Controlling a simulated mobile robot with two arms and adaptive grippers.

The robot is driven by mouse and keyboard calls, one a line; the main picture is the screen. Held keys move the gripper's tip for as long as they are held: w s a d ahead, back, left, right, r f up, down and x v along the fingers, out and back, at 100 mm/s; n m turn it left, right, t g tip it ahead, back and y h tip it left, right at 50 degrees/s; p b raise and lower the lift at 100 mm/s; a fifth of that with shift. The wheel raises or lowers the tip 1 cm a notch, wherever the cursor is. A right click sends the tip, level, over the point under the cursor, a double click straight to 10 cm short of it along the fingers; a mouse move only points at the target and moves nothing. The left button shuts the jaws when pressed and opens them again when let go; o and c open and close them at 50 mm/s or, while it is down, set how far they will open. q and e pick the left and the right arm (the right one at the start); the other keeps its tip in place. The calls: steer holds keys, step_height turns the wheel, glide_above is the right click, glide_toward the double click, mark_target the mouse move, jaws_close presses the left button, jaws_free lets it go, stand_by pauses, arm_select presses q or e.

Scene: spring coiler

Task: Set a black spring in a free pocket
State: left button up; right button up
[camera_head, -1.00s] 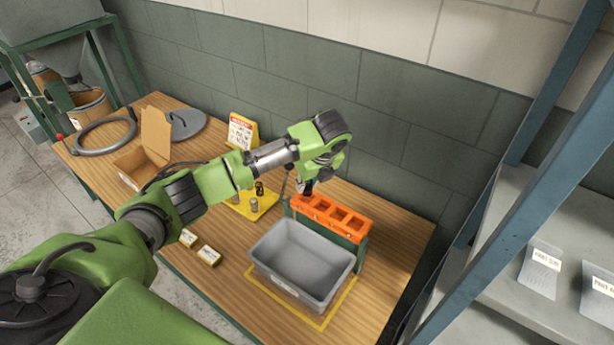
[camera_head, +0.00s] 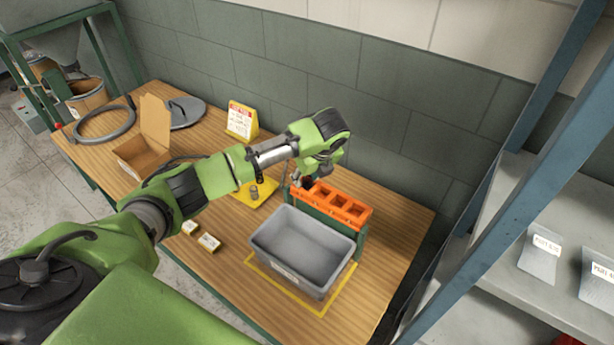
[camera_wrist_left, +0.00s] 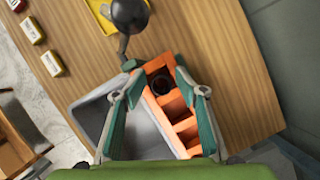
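The orange rack (camera_head: 352,208) with a row of square pockets stands behind the grey bin. It also shows in the left wrist view (camera_wrist_left: 184,125). My left gripper (camera_head: 303,180) is over the rack's left end. In the left wrist view my left gripper (camera_wrist_left: 159,68) has its fingers spread on either side of the rack. A dark round thing, seemingly a black spring (camera_wrist_left: 161,85), is in the end pocket between the fingers, apart from both. The other pockets look empty. A grey spring (camera_head: 254,191) stands on the yellow plate (camera_head: 244,200), partly hidden by my arm.
The grey bin (camera_head: 277,270) sits in a yellow outline in front of the rack. A dark knob (camera_wrist_left: 130,14) on a stem rises near the rack's end. Small yellow boxes (camera_head: 208,243), a cardboard box (camera_head: 144,156) and a sign (camera_head: 241,121) are on the bench.

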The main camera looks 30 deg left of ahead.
arm_select(q)
steer(key=shift+s+f, duration=0.15)
steer(key=shift+f, duration=0.1)
steer(key=shift+d+r, duration=0.15)
steer(key=w+a+r+v, duration=0.1)
steer(key=v, duration=1.5)
steer(key=shift+a+p, duration=0.35)
steer(key=shift+w, duration=0.1)
steer(key=s+a, duration=0.2)
steer(key=s, duration=1.4)
steer(key=shift+w+a, duration=0.1)
